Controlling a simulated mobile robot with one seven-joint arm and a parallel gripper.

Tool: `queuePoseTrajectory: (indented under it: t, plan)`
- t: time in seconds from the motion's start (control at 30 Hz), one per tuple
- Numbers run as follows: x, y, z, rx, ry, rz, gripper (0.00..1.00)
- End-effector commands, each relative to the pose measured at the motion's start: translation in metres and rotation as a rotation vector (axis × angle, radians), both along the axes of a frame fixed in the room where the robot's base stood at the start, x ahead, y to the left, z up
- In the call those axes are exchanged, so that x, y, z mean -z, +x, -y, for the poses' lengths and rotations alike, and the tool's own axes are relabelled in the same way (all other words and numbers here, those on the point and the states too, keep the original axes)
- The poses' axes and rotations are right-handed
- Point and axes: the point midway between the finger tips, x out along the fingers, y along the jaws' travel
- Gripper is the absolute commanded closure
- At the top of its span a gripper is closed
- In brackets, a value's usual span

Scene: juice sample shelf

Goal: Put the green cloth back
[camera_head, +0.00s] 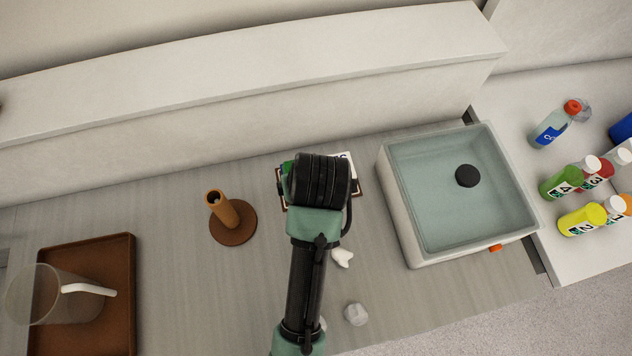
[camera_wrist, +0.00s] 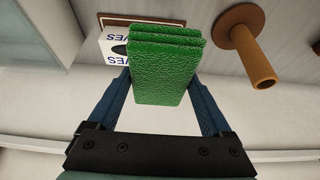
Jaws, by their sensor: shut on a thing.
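The green cloth (camera_wrist: 163,60) is a folded, layered, textured block. It sits between the two blue fingers of my gripper (camera_wrist: 161,84), which is shut on it. In the head view my wrist covers most of the gripper, and only a small green edge of the cloth (camera_head: 287,168) shows at its left. The cloth is in front of a white box lettered "VES" (camera_wrist: 116,46) and a brown-rimmed tray or board (camera_wrist: 140,19) in the wrist view. I cannot tell whether the cloth touches either.
A brown round stand with a post (camera_head: 232,222) is left of my arm. A sink (camera_head: 397,200) is right. A brown tray (camera_head: 118,290) with a clear beaker (camera_head: 45,295) lies far left. Crumpled white pieces (camera_head: 356,314) lie near my arm. Several bottles (camera_head: 582,220) stand far right.

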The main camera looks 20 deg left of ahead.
Motion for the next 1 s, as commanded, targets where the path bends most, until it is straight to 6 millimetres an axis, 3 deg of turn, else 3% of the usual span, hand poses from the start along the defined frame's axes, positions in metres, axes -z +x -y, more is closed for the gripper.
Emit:
queuePoseTrajectory:
  t: [0.2, 0.53, 1.0]
  plan:
    - [0.039, -0.002, 0.000, 0.001, -0.001, -0.006, 1.00]
    - [0.078, -0.001, 0.000, 0.000, -0.001, -0.004, 1.00]
    - [0.090, -0.001, 0.000, 0.002, 0.001, 0.000, 1.00]
